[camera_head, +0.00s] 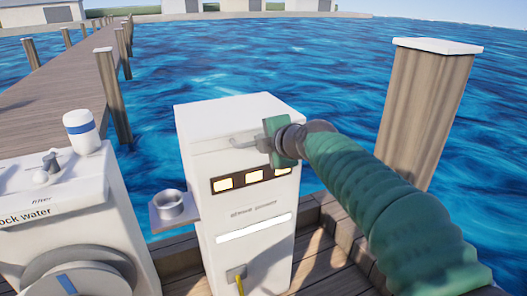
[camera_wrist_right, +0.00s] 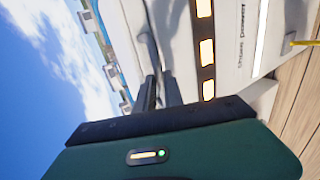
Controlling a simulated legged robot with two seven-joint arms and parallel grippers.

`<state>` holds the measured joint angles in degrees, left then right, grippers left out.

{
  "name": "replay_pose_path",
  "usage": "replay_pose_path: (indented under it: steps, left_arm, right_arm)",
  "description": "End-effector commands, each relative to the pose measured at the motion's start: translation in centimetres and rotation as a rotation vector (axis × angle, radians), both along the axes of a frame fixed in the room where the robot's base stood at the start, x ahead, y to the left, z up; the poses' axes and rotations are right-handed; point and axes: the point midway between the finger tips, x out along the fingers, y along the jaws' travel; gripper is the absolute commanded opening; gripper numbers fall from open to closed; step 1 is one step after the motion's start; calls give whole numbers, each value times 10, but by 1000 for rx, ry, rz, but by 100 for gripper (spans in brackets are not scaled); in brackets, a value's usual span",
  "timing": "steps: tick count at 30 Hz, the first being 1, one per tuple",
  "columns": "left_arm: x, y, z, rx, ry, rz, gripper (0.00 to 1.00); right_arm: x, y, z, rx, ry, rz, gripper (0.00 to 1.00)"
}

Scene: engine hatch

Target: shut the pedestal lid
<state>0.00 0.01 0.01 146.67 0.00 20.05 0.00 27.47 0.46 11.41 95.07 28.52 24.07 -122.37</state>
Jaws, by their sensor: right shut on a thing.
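The white pedestal (camera_head: 240,115) stands upright in the middle of the head view, marked "shore power". Its upper front part, which seems to be the lid, carries a grey handle (camera_head: 243,143). I cannot tell how far the lid is from closed. A row of lit windows (camera_head: 223,184) shows below it. My right gripper (camera_head: 262,141) is at the handle's right end, in front of the pedestal's upper face. In the right wrist view, its dark fingers (camera_wrist_right: 160,90) are shut on the grey handle (camera_wrist_right: 148,40). My left gripper is not in view.
A metal cup holder (camera_head: 172,207) sticks out from the pedestal's left side. A white dock water unit (camera_head: 60,205) with a hose reel and a white canister (camera_head: 82,132) stands at left. A wooden post (camera_head: 425,115) rises at right. Water lies behind.

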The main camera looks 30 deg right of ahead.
Motion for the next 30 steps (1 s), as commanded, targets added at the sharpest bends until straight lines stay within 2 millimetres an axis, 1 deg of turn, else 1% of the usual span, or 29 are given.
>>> replay_pose_path:
  steps: [1, 3, 8, 17, 18, 23, 30]
  left_arm:
    - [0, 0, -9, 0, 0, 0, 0]
    - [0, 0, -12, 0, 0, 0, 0]
    - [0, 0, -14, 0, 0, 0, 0]
    - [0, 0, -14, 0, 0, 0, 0]
    - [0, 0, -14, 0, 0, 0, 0]
    - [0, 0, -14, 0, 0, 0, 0]
    - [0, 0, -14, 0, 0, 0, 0]
  right_arm:
    - [0, 0, -12, 4, 12, 2, 0]
    - [0, 1, -15, 4, 15, 3, 0]
    - [1, 1, -20, 4, 23, 4, 0]
    - [2, 1, -22, 4, 27, 5, 0]
    - [2, 1, -22, 4, 27, 5, 14]
    - [2, 1, -22, 5, 25, 5, 34]
    - [2, 0, -19, 4, 20, 4, 34]
